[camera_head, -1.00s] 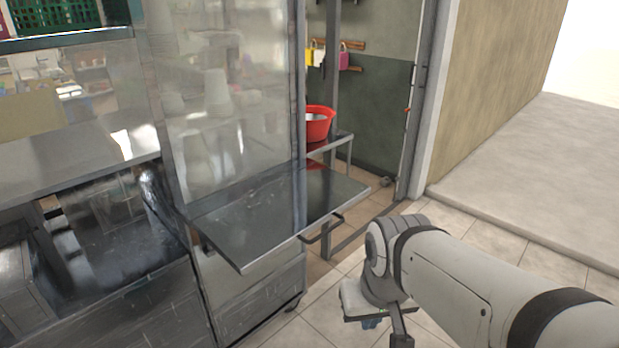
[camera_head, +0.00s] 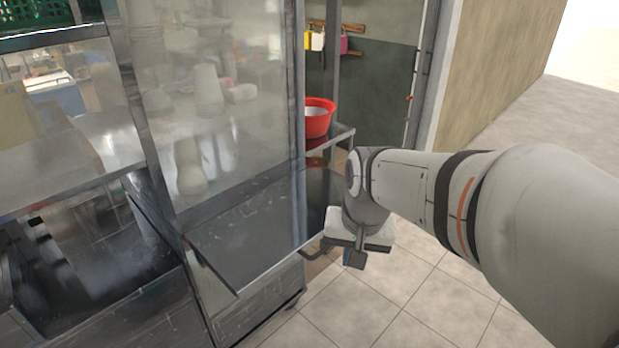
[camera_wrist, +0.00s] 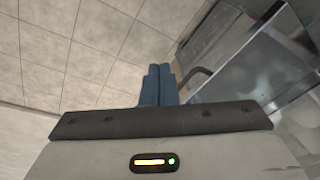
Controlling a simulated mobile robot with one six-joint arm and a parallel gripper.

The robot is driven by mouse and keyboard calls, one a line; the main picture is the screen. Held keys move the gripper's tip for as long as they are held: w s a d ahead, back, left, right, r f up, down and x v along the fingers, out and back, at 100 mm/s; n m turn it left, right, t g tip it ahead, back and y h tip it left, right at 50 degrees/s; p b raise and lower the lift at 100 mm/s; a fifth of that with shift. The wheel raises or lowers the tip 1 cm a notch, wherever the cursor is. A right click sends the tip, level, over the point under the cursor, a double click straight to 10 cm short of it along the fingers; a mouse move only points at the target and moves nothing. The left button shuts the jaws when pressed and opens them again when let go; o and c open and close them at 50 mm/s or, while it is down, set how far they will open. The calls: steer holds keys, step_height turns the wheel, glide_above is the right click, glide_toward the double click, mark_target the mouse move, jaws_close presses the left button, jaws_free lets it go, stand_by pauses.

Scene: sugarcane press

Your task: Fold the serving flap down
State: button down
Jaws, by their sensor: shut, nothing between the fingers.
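The serving flap (camera_head: 250,238) is a grey metal panel on the front of the glass-sided stall. My gripper (camera_head: 355,262) is just right of the handle, pointing down. In the wrist view my gripper's blue fingers (camera_wrist: 160,68) are shut and empty. The curved handle (camera_wrist: 197,80) is close to the right of the fingertips, with a gap visible. The flap (camera_wrist: 228,82) lies beyond it.
A red basin (camera_head: 318,122) stands on a metal side table (camera_head: 343,135) behind the flap. The stall's glass pane (camera_head: 215,110) rises above the flap. Tiled floor (camera_head: 350,315) is clear in front and to the right.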

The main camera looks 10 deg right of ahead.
steer(key=w+d+r+m+p, duration=0.2)
steer(key=w+m, duration=0.2)
steer(key=w, duration=0.3)
steer(key=w+d+r+m+p, duration=0.2)
steer(key=w+m+p, duration=0.1)
steer(key=w, duration=0.4)
steer(key=shift+y, duration=0.4)
steer(key=x, duration=0.7)
steer(key=p+x, duration=0.1)
steer(key=x, duration=0.6)
steer(key=shift+a+r+p, duration=0.1)
steer(key=shift+a+p, duration=0.1)
steer(key=shift+p, duration=0.1)
steer(key=shift+d, duration=0.1)
